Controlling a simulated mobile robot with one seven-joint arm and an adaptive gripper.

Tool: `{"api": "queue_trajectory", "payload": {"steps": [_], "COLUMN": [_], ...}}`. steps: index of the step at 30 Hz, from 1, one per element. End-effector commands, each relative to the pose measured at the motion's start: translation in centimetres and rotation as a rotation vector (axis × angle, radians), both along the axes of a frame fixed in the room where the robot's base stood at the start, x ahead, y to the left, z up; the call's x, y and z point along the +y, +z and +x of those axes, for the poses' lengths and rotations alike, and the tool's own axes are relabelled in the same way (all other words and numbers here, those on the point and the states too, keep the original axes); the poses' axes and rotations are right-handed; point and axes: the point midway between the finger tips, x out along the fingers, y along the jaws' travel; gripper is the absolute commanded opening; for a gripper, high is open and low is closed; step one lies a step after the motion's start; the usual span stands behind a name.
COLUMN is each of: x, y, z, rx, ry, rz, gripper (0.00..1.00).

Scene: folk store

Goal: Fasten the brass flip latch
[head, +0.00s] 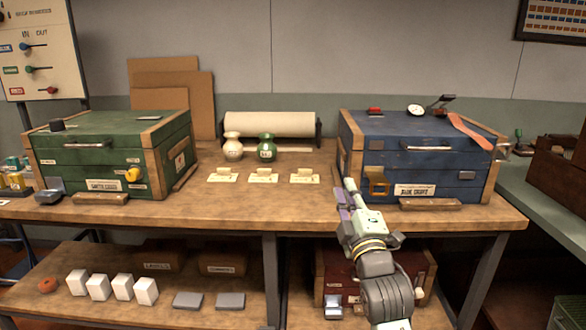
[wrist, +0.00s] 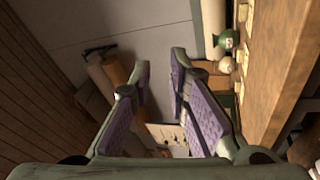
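A blue chest (head: 420,150) with wooden corners stands on the right of the workbench. On the left of its front is a brass square loop (head: 378,186), which looks like the flip latch. The loop appears to hang down, apart from the plate. My gripper (head: 347,188) is in front of the chest, just left of the loop in the picture, and does not visibly touch it. In the wrist view my gripper (wrist: 159,66) has its purple-padded fingers apart with nothing between them. The latch does not show there.
A green chest (head: 110,150) stands at the left of the bench. Two vases, white (head: 232,147) and green (head: 267,147), and several label cards stand mid-bench. A wooden block (head: 431,204) lies before the blue chest. The bench's front middle is clear.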

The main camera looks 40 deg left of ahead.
Motion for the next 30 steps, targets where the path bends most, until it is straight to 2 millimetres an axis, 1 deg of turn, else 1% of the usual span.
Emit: {"api": "queue_trajectory", "payload": {"steps": [1,6,12,18,24,30], "x": [0.7,2.5,4.3,5.7,6.6,6.7], "y": [0.6,2.4,4.6,6.6,7.9,8.3], "z": [-0.7,-3.0,-5.8,-8.6,-10.4,-11.0], "rx": [-0.004,-0.008,-0.012,-0.012,-0.008,-0.008], "ry": [0.021,0.087,0.169,0.251,0.307,0.325], "rz": [0.023,0.103,0.197,0.287,0.343,0.364], "gripper": [0.16,0.16,0.16,0.16,0.16,0.16]}}
